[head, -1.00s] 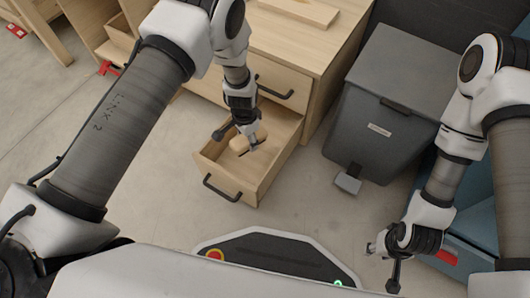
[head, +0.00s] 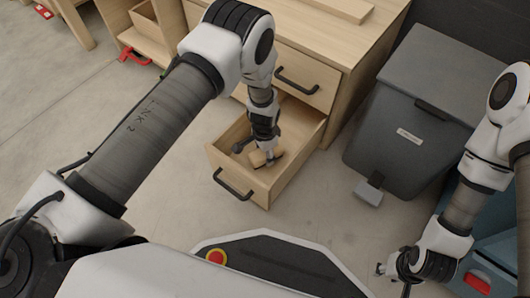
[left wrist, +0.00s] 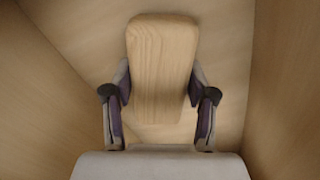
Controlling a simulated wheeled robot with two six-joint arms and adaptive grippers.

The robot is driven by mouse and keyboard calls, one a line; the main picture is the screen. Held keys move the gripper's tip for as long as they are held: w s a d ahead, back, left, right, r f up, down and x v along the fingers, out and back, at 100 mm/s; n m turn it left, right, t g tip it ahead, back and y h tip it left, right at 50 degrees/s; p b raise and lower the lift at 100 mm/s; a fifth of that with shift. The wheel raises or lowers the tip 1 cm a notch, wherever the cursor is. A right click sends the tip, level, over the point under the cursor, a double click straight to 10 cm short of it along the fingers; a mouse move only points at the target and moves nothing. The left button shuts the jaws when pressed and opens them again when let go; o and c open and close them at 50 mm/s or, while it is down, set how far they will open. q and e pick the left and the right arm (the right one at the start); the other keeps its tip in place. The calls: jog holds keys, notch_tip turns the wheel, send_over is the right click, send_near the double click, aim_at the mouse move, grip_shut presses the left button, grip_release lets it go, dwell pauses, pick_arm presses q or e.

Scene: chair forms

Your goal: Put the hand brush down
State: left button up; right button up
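The hand brush (head: 259,159) shows as a pale wooden block low inside the open wooden drawer (head: 268,188). My left gripper (head: 270,157) reaches down into the drawer from above. In the left wrist view the block of the brush (left wrist: 161,60) lies between the two fingers (left wrist: 160,90), which press against its sides. Its bristles are hidden, and I cannot tell whether it touches the drawer floor. My right gripper (head: 394,277) hangs empty at the lower right; its finger opening is not clear.
The wooden cabinet (head: 345,45) with another closed drawer stands behind the open one. A grey pedal bin (head: 415,110) stands to the right, with a blue container (head: 490,225) beside my right arm. Bare floor (head: 320,205) lies between drawer and bin.

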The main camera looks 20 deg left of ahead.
pick_arm(q)
jog(key=o, duration=0.3)
notch_tip(320, 180, up, 12)
jog(key=p, duration=0.8)
jog(key=shift+r, duration=0.2)
